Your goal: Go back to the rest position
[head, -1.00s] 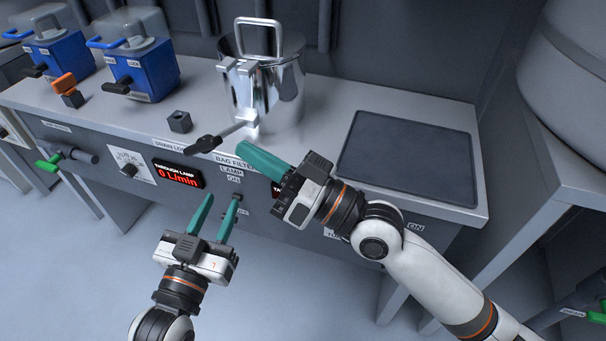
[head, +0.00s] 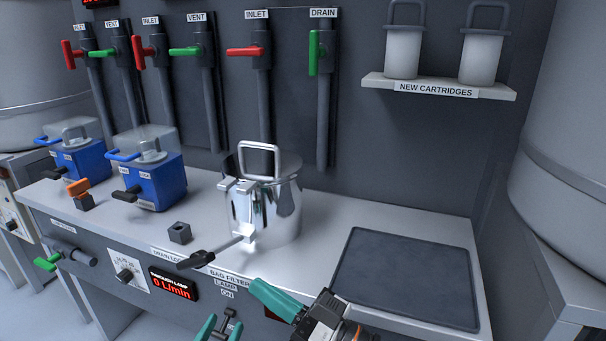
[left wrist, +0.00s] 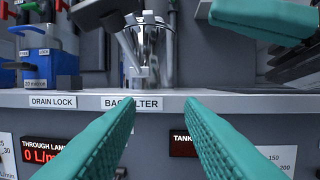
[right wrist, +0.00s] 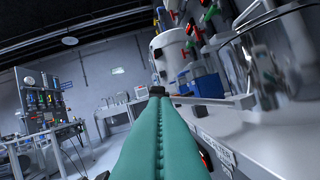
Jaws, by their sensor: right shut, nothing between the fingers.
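My left gripper (head: 219,326) is at the bottom edge of the head view, in front of the bench front. Its teal fingers are apart and empty; the left wrist view (left wrist: 160,105) shows the gap between them facing the bag filter label. My right gripper (head: 270,298) is just right of it, over the bench's front edge. Its teal fingers are pressed together with nothing between them, as the right wrist view (right wrist: 153,110) also shows. Most of both arms is below the head view.
A shiny steel pot (head: 275,205) with a black-handled lever (head: 197,259) stands on the bench behind the grippers. A dark mat (head: 400,275) lies to the right. Blue lock boxes (head: 155,180) stand left. Valve pipes and a cartridge shelf (head: 438,88) are on the back wall.

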